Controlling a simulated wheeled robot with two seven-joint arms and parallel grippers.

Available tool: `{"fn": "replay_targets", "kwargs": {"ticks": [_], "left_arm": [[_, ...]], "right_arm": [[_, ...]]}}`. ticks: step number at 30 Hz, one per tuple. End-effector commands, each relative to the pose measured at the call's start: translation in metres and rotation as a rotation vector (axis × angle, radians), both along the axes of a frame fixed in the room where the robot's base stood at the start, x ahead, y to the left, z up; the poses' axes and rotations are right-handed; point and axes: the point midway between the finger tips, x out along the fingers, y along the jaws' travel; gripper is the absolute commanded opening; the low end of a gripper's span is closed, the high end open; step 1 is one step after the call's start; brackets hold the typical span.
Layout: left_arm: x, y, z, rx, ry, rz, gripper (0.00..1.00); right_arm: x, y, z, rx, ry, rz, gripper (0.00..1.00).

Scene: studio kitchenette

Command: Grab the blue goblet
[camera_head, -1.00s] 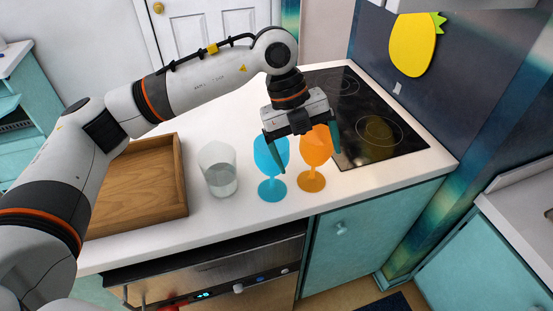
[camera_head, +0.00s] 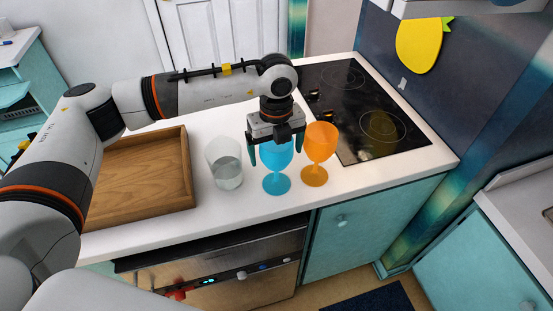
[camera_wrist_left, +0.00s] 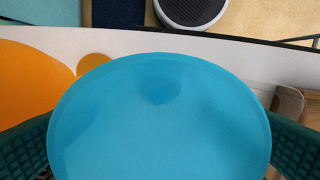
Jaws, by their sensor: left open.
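The blue goblet (camera_head: 277,182) stands upright on the white counter, near its front edge. My left gripper (camera_head: 276,152) is open above it, with its fingers on either side of the goblet's bowl. In the left wrist view the blue goblet (camera_wrist_left: 160,120) fills the middle, seen from above into its bowl. The green finger pads show at both sides of the rim there. Whether they touch the glass I cannot tell. The upper part of the bowl is partly hidden by the gripper in the head view. My right gripper is not in view.
An orange goblet (camera_head: 319,146) stands close to the right of the blue one. A clear glass (camera_head: 227,170) stands to the left, beside a wooden tray (camera_head: 187,185). A black cooktop (camera_head: 350,95) lies at the right back. The counter's front edge is close.

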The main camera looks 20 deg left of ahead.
Motion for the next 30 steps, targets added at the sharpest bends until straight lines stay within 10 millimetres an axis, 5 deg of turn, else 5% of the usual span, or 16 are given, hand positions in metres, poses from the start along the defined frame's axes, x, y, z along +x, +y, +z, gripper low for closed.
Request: {"fn": "replay_targets", "kwargs": {"ticks": [6, 13, 22, 30], "left_arm": [[-0.001, -0.001, -0.024, 0.0, 0.002, -0.002, 0.94], [0.0, -0.001, -0.026, -0.001, -0.001, -0.002, 0.94], [0.0, -0.001, -0.026, -0.001, 0.0, -0.002, 0.46], [0.0, -0.001, -0.023, -0.002, -0.001, -0.001, 0.45]], "right_arm": [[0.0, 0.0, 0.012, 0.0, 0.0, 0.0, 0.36], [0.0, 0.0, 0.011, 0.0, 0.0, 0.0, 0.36], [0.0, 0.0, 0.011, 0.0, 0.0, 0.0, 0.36], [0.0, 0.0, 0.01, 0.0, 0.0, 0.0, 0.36]]}}
